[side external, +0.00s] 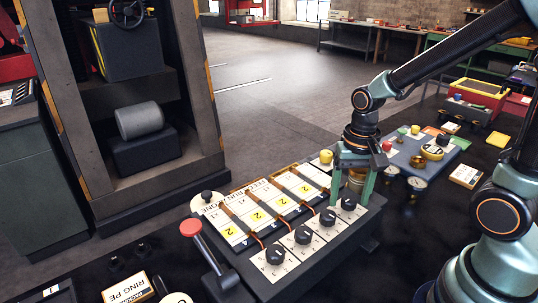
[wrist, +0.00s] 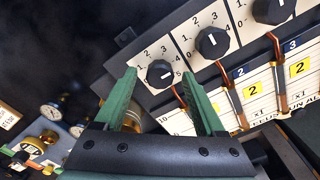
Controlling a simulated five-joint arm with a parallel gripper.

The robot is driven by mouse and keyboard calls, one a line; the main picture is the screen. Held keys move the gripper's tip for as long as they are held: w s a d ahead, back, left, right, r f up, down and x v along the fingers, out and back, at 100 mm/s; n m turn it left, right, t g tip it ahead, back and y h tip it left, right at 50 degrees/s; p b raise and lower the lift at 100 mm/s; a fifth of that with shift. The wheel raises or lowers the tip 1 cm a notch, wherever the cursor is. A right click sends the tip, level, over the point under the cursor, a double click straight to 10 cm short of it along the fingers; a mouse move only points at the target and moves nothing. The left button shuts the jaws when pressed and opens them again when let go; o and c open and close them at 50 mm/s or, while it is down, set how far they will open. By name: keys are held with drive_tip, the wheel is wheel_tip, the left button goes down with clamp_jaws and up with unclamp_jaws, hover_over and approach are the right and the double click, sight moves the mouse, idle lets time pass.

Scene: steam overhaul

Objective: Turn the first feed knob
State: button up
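A row of several black feed knobs sits on white dial plates along a dark sloped panel (side external: 262,277). The end knob (side external: 348,203) at the right of the row lies beneath my gripper (side external: 351,190) in the side view. In the wrist view the same knob (wrist: 159,74) shows between the fingertips of my gripper (wrist: 158,70), its white mark turned right. My green fingers are open, one on each side of it, with gaps. Other knobs (side external: 327,217) (side external: 303,235) (side external: 275,257) continue leftward. I cannot read which one is labelled first.
A red-handled lever (side external: 191,228) stands at the panel's left. Yellow-numbered cards (side external: 257,215) lie behind the knobs. A blue tray (side external: 398,158) with gauges and fittings is to the right. A boxed packing ring (side external: 128,288) lies in front left.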

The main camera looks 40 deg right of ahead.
sight(345, 202)
drive_tip(key=shift+r, duration=0.1)
wheel_tip(345, 202, up, 12)
idle(0.6)
drive_tip(key=n+t, duration=0.2)
drive_tip(key=a+n+t, duration=0.1)
drive_tip(key=n, duration=0.2)
drive_tip(key=n+t, duration=0.2)
drive_tip(key=shift+s+a+r+n+t, duration=0.1)
drive_tip(key=shift+a+r+n+t, duration=0.2)
drive_tip(key=shift+r+n, duration=0.1)
idle(0.8)
